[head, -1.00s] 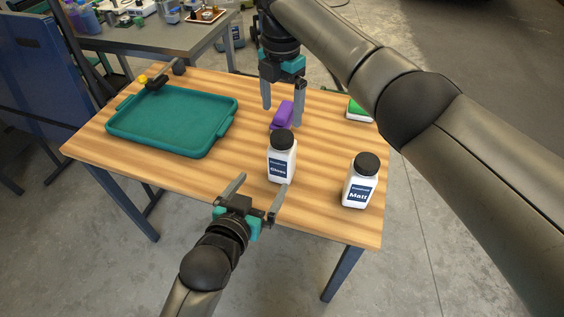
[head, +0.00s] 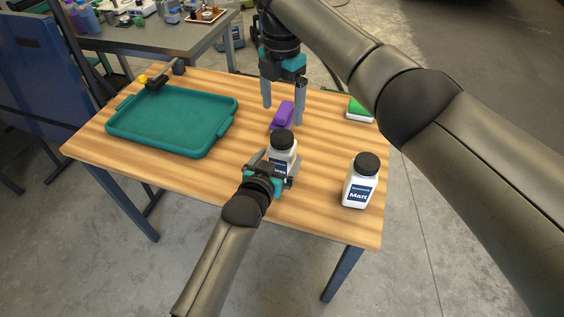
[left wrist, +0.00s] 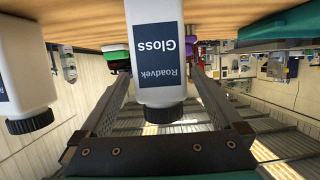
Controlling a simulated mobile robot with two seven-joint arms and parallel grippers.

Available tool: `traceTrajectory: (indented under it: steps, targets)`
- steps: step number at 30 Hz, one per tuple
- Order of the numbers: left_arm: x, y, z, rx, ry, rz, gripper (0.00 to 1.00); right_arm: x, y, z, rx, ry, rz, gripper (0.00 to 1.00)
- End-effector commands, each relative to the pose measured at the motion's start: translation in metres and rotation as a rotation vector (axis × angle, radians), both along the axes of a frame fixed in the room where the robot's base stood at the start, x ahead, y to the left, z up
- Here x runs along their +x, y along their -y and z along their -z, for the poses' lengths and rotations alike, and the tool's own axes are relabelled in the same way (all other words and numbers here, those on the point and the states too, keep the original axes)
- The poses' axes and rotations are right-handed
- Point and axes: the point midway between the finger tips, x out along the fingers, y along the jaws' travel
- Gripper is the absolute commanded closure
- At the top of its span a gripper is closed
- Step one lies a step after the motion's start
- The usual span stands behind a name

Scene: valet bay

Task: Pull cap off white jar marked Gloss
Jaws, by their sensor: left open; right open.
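The white Gloss jar (head: 283,148) with a black cap (head: 283,138) stands upright on the wooden table. In the left wrist view the Gloss jar (left wrist: 158,50) appears upside down, its cap (left wrist: 164,112) toward the bottom and between my fingers. My left gripper (head: 275,168) is open, with one finger on each side of the jar; gaps show between fingers and jar.
The white Matt jar (head: 359,182) with a black cap stands to the right of the Gloss jar. A teal tray (head: 172,153) lies at the left. A green and white block (head: 358,112) is at the back right edge. The table's front left is clear.

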Motion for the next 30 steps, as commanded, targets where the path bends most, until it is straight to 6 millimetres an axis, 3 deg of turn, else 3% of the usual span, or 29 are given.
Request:
traceTrajectory:
  steps: [9, 22, 30]
  targets:
    - [0.024, 0.008, 0.009, 0.000, 0.000, 0.000, 0.00, 0.000, 0.000, 0.000, 0.000, 0.000, 0.000, 0.09]
    - [0.028, 0.009, 0.010, 0.000, 0.001, 0.000, 0.00, 0.000, 0.000, 0.000, 0.000, 0.000, 0.000, 0.09]
    - [0.028, 0.009, 0.011, 0.000, 0.000, 0.000, 0.30, 0.000, 0.000, 0.000, 0.000, 0.000, 0.000, 0.09]
